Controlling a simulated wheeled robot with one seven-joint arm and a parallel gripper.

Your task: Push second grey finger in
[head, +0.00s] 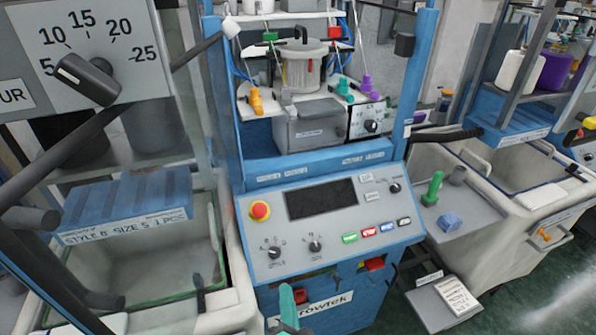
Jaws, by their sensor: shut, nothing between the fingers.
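A dark grey block (404,44) sits on the machine's right post. Dark grey rods with rounded ends (30,219) reach in from the left edge. I cannot tell which of these is the second grey finger, or how far in any of them sits.
The blue machine's control panel (328,233) stands in the middle, with a red stop button (260,210). A grey dial panel (85,55) fills the upper left. Sinks stand on both sides.

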